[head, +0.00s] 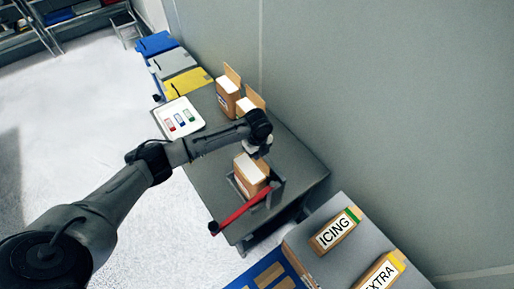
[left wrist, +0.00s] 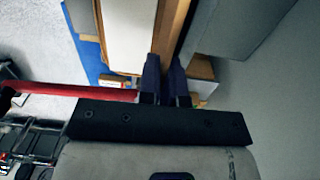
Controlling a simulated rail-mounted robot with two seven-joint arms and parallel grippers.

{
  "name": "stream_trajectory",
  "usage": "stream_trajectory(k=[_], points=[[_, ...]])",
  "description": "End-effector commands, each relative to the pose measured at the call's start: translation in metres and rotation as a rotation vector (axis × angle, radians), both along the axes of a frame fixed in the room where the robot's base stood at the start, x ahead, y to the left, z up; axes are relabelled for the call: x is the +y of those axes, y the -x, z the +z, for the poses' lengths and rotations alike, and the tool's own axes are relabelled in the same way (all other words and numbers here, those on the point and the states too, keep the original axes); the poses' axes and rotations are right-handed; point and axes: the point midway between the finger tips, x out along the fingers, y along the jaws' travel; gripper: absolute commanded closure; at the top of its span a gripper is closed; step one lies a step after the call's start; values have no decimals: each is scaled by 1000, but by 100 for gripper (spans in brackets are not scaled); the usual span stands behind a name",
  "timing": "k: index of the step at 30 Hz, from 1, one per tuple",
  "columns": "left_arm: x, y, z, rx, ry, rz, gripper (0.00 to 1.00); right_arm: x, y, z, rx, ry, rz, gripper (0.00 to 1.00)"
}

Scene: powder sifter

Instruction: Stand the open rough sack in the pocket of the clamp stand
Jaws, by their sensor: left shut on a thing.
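The open sack (head: 250,171), a brown box-like bag with a white top, stands about upright at the clamp stand (head: 275,192). It appears to be within the stand's grey plates; whether its base rests on the bottom is hidden. The stand's red lever (head: 240,210) sticks out to the lower left and also shows in the left wrist view (left wrist: 75,92). My left gripper (head: 257,150) is over the sack's far edge. In the left wrist view my left fingers (left wrist: 166,78) are shut on the sack's brown wall (left wrist: 171,28). My right gripper is out of view.
Two brown sacks (head: 228,97) (head: 246,106) with raised flaps stand farther back on the grey table (head: 305,172), near a white panel (head: 180,117) with coloured marks. Blue, grey and yellow bins lie beyond. A nearer table holds sacks marked ICING (head: 335,230) and EXTRA (head: 380,273).

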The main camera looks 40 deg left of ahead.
Motion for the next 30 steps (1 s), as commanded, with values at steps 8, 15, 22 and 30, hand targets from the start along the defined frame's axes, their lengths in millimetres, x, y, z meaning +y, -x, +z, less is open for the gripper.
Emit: stream_trajectory(k=[8,15,22,30], points=[[0,-6,-5,-6,0,0,100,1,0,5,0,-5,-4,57],[0,-5,-6,-6,0,0,100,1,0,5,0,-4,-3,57],[0,-4,-9,-2,-1,0,77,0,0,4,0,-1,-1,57],[0,-4,-9,-1,-1,0,69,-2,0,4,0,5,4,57]])
